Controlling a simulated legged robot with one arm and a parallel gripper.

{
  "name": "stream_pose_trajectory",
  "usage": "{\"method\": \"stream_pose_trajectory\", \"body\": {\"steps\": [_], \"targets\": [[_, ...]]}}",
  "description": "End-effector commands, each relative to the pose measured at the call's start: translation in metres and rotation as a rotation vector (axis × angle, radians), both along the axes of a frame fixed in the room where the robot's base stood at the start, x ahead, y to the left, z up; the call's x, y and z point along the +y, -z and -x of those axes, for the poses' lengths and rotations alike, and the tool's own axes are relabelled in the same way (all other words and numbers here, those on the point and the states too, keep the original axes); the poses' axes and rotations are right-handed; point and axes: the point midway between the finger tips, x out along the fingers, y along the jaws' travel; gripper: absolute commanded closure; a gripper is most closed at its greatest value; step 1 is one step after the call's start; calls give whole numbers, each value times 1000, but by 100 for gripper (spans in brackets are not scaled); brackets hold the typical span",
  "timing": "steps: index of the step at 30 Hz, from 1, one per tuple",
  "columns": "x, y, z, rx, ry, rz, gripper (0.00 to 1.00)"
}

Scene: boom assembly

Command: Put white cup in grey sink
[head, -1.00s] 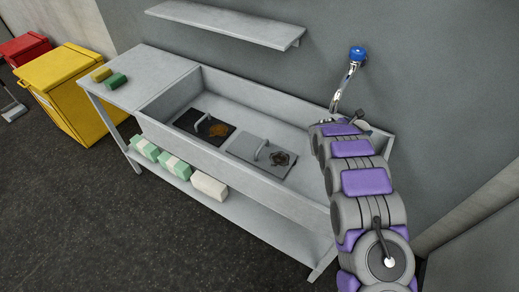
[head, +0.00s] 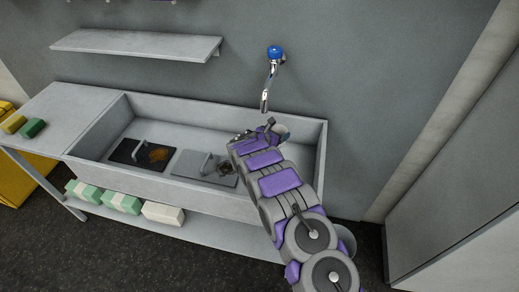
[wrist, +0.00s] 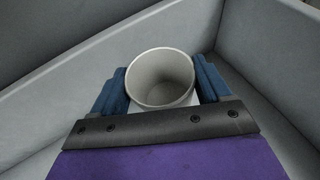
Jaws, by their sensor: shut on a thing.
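A white cup (wrist: 160,78) is between the two blue fingers of my gripper (wrist: 163,84) in the wrist view, with its open mouth facing the camera. The fingers are shut on its sides. In the head view my gripper (head: 272,127) is at the right part of the grey sink (head: 180,182), mostly hidden by my arm. Only a bit of the cup (head: 284,133) shows there. The wrist view shows the sink's grey walls (wrist: 262,45) around the cup. I cannot tell whether the cup touches the sink's bottom.
A dark plate with a handle (head: 140,153) and a grey plate with a handle (head: 203,166) lie in the sink. A faucet with a blue knob (head: 275,54) is on the wall behind. A shelf (head: 137,44) hangs above. Sponges (head: 33,128) lie on the left counter.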

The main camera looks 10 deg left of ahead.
Motion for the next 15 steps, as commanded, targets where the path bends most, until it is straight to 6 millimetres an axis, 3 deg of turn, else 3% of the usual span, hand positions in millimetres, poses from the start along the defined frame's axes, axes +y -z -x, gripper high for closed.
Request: {"method": "stream_pose_trajectory", "body": {"steps": [6,15], "targets": [[2,43,1,3,-2,3,58],[3,73,1,1,-2,2,58]]}}
